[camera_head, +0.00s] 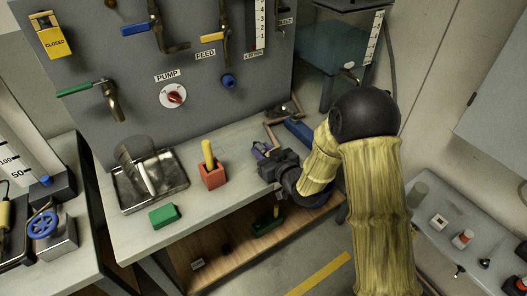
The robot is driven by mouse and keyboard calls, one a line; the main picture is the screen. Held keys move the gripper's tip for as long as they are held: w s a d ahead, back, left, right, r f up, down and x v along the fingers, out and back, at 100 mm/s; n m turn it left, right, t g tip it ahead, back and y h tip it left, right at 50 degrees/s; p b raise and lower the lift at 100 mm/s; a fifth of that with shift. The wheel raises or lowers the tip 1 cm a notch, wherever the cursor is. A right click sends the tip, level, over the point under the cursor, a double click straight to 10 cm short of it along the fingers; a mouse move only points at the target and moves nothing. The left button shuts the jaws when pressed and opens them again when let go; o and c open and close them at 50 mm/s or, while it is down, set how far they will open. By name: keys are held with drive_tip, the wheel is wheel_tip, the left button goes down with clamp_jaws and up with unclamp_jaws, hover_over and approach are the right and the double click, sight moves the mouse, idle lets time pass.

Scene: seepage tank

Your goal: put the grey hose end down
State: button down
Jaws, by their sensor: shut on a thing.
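My gripper (264,154) is over the right part of the grey bench top, to the right of the orange block. Its jaws point left and are shut on a small, dark greyish-purple piece, which I take for the grey hose end. Most of that piece is hidden by the jaws, and I cannot tell whether it touches the bench. The bench top (232,188) has bare room in front of and left of my gripper.
An orange block (212,178) with a yellow handle stands on the bench. A green block (164,216) lies near the front edge. A metal tray (120,190) is at the left. A blue piece (299,130) lies behind my gripper. A panel (200,85) with valves rises behind.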

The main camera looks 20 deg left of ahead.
drive_tip(key=c, duration=1.1)
unclamp_jaws()
drive_tip(key=shift+r+p, duration=0.5)
drive_tip(key=shift+p, duration=0.1)
drive_tip(key=v, duration=0.6)
drive_tip(key=b+v, duration=0.1)
drive_tip(key=v, duration=0.5)
drive_tip(key=shift+f+b, duration=0.25)
drive_tip(key=shift+b, duration=0.05)
